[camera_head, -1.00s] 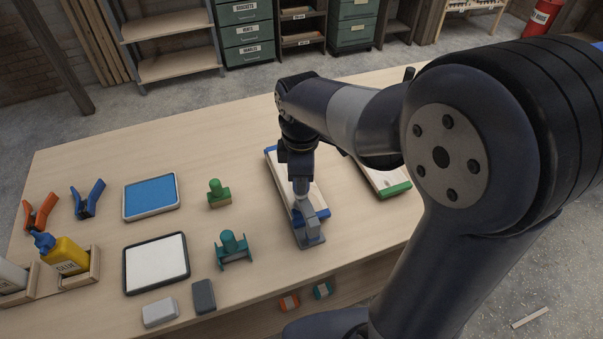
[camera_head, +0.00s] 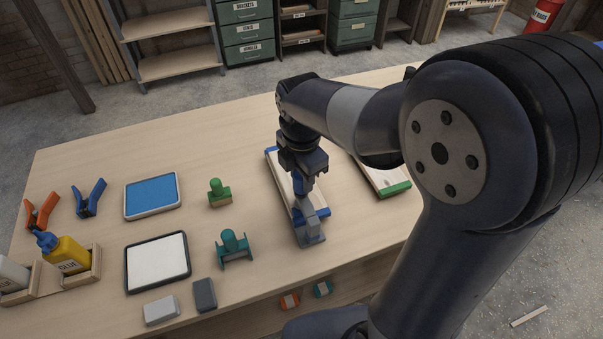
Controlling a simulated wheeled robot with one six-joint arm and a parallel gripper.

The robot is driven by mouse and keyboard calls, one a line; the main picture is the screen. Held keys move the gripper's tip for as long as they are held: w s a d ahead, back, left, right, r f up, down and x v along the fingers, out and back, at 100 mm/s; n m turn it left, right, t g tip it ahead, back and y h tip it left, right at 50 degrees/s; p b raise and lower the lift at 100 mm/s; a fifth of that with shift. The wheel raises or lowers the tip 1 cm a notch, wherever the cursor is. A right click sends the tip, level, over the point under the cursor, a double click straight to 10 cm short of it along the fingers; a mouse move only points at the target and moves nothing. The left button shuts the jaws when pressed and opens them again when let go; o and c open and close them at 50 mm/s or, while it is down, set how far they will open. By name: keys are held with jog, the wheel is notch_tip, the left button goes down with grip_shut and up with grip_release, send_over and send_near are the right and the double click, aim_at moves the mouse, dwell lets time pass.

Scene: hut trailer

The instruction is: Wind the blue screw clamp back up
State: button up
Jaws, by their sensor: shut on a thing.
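The blue screw clamp (camera_head: 310,232) stands at the near edge of the workbench, at the near end of a pale board with blue ends (camera_head: 275,165). Its grey-blue body shows below my gripper. My gripper (camera_head: 303,190) points down from above and is shut on the top of the clamp's screw. The fingers and wrist hide most of the screw and its handle. I cannot tell how far the clamp's pad is from the board.
A second board with green ends (camera_head: 394,190) lies to the right, partly behind my arm. To the left are a green stamp (camera_head: 219,193), a teal stamp (camera_head: 233,248), a blue pad (camera_head: 151,195) and a white pad (camera_head: 157,262). The bench's back middle is clear.

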dwell(0.4)
jog(key=o, duration=1)
jog(key=shift+r, duration=0.15)
jog(key=r, duration=1)
jog(key=shift+s+r+b, duration=0.25)
jog(key=shift+r+b, duration=0.05)
